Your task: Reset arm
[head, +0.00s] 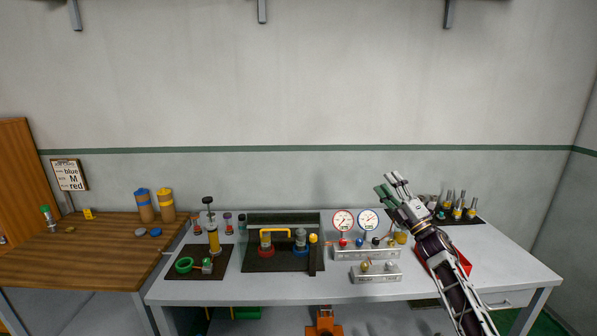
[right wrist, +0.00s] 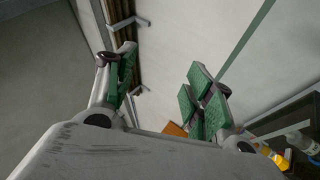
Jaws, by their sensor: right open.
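My right gripper (head: 388,192) is raised above the right part of the white bench (head: 190,290), its fingers pointing up and to the left. In the right wrist view its two green-padded fingers (right wrist: 160,90) stand wide apart with nothing between them. It is clear of the gauges and bottles around it. My left gripper is in neither view.
A black tray with several bottles (head: 458,206) is at the back right. A red tray (head: 464,262) is partly hidden by my forearm. The air above the bench's left and middle is free.

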